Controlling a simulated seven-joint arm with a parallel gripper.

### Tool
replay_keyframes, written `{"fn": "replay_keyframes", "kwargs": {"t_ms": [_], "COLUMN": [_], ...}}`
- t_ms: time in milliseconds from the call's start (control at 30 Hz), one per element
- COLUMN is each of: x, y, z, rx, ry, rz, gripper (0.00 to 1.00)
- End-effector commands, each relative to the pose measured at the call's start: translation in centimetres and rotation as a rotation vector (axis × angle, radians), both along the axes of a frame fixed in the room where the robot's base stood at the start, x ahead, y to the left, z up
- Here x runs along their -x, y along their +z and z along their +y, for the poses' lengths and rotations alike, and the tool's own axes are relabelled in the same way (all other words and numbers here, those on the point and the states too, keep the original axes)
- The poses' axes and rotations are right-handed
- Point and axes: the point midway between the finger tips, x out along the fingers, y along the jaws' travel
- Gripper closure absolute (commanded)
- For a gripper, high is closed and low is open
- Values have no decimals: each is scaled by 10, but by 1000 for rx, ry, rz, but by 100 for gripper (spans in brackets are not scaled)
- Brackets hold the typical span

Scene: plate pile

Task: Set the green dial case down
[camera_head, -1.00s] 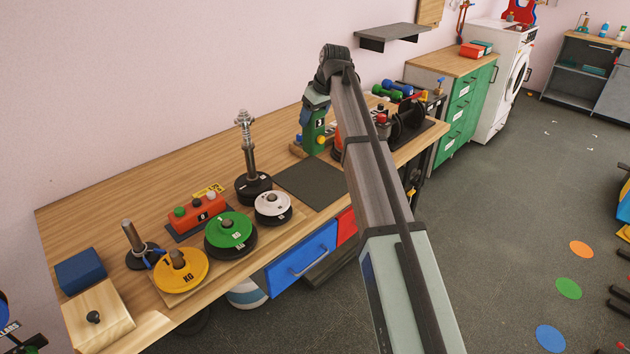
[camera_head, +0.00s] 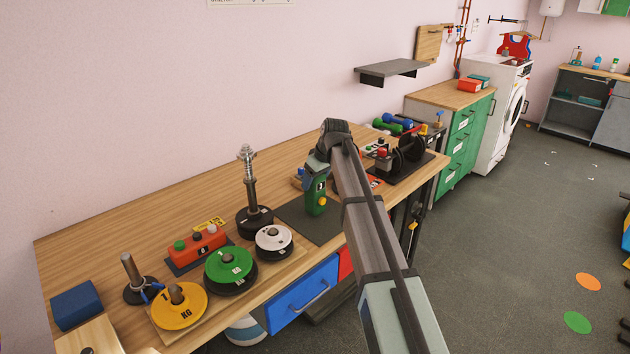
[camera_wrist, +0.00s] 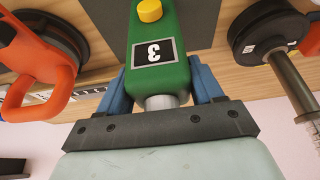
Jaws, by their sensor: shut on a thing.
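The green dial case (camera_head: 316,199) has a black panel with a white "3" and a yellow knob. It also shows in the wrist view (camera_wrist: 172,78), upside down there. My gripper (camera_head: 316,182) is shut on its top end, with a blue finger on either side (camera_wrist: 160,88). The case hangs upright over the dark grey mat (camera_head: 296,226) on the wooden workbench. I cannot tell whether its lower end touches the mat.
A black weight with a metal spring post (camera_head: 254,222) stands left of the mat. White (camera_head: 274,239), green (camera_head: 229,264) and yellow (camera_head: 179,303) weight plates sit at the front left. A red-orange button box (camera_head: 197,247) lies behind them. A kettlebell-like orange object (camera_wrist: 38,70) is close in the wrist view.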

Motion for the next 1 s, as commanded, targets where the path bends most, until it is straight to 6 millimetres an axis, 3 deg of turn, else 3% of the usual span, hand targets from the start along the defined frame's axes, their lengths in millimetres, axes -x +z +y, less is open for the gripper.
{"fn": "replay_keyframes", "kwargs": {"t_ms": [433,467,700,1000], "x": [0,0,0,0], "y": [-7,-7,-6,-4], "z": [0,0,0,0], "rx": [-1,0,0,0], "ry": [0,0,0,0], "rz": [-1,0,0,0], "gripper": [100,31,8,8]}}
